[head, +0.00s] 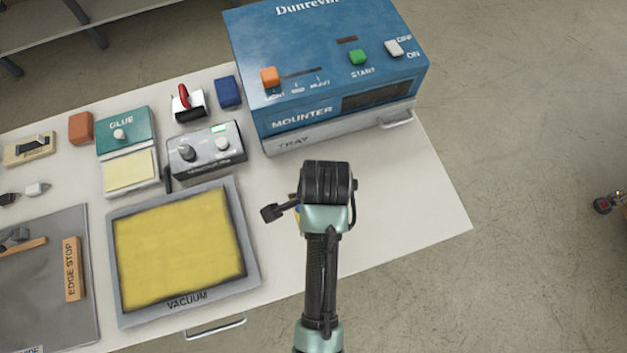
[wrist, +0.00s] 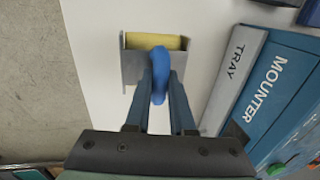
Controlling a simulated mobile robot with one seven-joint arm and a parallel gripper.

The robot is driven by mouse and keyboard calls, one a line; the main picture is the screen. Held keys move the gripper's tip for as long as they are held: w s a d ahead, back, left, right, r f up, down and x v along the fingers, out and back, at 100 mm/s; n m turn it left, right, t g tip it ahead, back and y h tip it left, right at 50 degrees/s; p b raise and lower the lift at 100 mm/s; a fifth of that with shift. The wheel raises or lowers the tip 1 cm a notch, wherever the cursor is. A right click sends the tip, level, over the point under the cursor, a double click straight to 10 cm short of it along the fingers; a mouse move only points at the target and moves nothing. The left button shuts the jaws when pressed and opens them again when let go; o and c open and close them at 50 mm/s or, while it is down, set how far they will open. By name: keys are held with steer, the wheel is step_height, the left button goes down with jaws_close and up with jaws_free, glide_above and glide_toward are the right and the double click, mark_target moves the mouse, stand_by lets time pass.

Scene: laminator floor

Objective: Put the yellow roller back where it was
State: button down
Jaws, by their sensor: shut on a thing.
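The yellow roller (wrist: 155,41) shows in the wrist view as a yellow cylinder with a blue handle (wrist: 159,84). My gripper (wrist: 159,90) is shut on the blue handle. A grey metal holder (wrist: 202,70) surrounds the yellow cylinder on its sides. I cannot tell whether the roller rests in the holder or hovers just over it. In the head view my own arm hides nearly all of this; only a small blue and yellow bit shows at its left edge.
The blue mounter (head: 325,75) with its tray (head: 330,128) stands behind. The vacuum frame (head: 250,255) with a yellow sheet is left of my arm. The table's right part (head: 425,190) is clear.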

steer(key=shift+f, duration=3.35)
steer(key=shift+f, duration=0.15)
steer(key=c, duration=0.8)
jaws_free()
steer(key=shift+o, duration=0.2)
